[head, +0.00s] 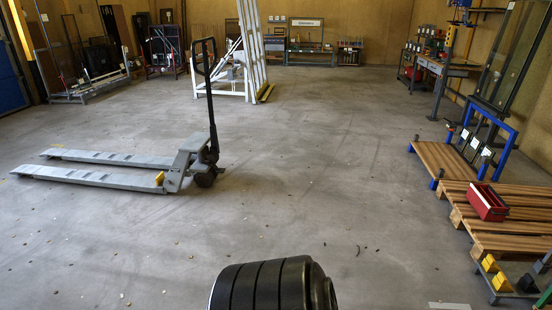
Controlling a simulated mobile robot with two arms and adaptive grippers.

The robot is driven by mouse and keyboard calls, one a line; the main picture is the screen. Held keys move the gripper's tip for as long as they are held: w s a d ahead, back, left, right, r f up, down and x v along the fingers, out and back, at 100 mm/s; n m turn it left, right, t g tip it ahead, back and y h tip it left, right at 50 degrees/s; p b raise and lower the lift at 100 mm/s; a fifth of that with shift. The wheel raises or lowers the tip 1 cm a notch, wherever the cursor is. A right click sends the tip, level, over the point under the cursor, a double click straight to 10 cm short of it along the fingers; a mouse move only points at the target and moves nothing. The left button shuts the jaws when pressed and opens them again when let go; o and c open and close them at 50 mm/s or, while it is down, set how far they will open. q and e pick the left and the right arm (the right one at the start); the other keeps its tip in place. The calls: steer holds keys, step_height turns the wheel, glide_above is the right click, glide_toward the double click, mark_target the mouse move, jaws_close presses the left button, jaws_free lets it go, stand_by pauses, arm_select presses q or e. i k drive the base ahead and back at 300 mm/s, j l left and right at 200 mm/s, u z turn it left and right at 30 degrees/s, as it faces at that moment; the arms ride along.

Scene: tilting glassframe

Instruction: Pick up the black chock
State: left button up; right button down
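A small dark block, which looks like the black chock (527,283), is at the lower right, on or beside a low dark stand near the yellow blocks (501,282). It is small and shadowed, so its exact shape and what it rests on are hard to tell. Neither of my grippers is in the head view, so I see nothing held.
Wooden pallets (516,194) line the right side, with a red crate (488,203) on them and a blue frame (490,133) behind. A grey pallet jack (110,170) stands at the left. The concrete floor (330,170) between is clear apart from small debris.

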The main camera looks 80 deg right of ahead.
mark_target(526, 283)
steer(key=z, duration=4.55)
steer(key=i+z, duration=0.15)
steer(key=i+j, duration=0.15)
steer(key=i, duration=0.3)
steer(key=i+j+z, duration=0.1)
steer(key=i, duration=0.35)
steer(key=i+j, duration=0.25)
steer(key=i, duration=0.2)
steer(key=i+j, duration=0.2)
steer(key=i, duration=0.25)
steer(key=i+j+z, duration=0.1)
steer(key=i, duration=0.35)
